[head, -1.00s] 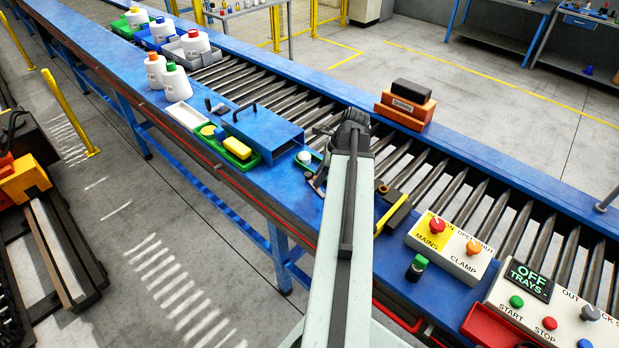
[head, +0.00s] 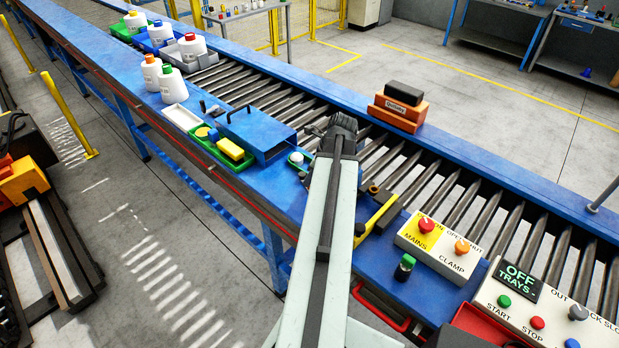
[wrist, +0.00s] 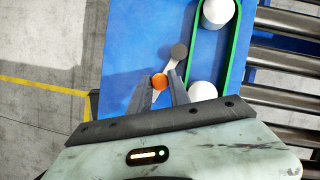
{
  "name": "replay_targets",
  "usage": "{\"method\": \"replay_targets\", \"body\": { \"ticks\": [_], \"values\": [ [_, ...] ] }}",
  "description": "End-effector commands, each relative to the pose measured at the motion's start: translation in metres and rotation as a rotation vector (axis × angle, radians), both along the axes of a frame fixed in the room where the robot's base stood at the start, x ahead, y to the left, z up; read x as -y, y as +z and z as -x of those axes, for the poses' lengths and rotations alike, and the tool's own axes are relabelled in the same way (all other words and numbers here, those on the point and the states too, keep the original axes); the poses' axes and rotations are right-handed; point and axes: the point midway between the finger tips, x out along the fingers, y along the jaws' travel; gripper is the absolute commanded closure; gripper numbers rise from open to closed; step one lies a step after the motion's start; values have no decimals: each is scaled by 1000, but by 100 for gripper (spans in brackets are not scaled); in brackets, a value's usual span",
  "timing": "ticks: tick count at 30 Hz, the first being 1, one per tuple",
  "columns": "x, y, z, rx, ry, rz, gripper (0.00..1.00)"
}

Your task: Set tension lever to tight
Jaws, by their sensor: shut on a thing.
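The tension lever is a pale bar with an orange knob (wrist: 159,80) at its near end. Its other end meets a grey round cap (wrist: 179,51) on the blue plate (wrist: 150,35). My gripper (wrist: 161,76) has its two dark fingers on either side of the orange knob and is shut on it. The lever slants up and right from the knob to the cap in the wrist view. In the head view my own arm hides the lever and the fingertips. No tight or loose marking is readable.
A green belt (wrist: 193,50) runs around white rollers (wrist: 203,91) just right of the lever. Metal conveyor rollers (wrist: 288,60) lie farther right. In the head view, a blue housing (head: 258,135) stands left of my arm and a control panel (head: 437,240) right.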

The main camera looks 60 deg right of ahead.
Motion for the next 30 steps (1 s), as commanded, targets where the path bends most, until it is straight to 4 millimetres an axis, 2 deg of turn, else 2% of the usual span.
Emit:
{"method": "replay_targets", "body": {
  "ticks": [8,9,11,12,23,26,30],
  "values": [
    [4,0,5,-2,-15,4,100],
    [4,0,5,-2,-15,4,74],
    [4,0,5,-3,-15,4,58],
    [3,0,5,-4,-14,3,56],
    [3,4,6,-2,-14,2,56],
    [3,16,9,-2,-15,2,56],
    [4,40,17,-2,-15,3,56]
  ]
}}
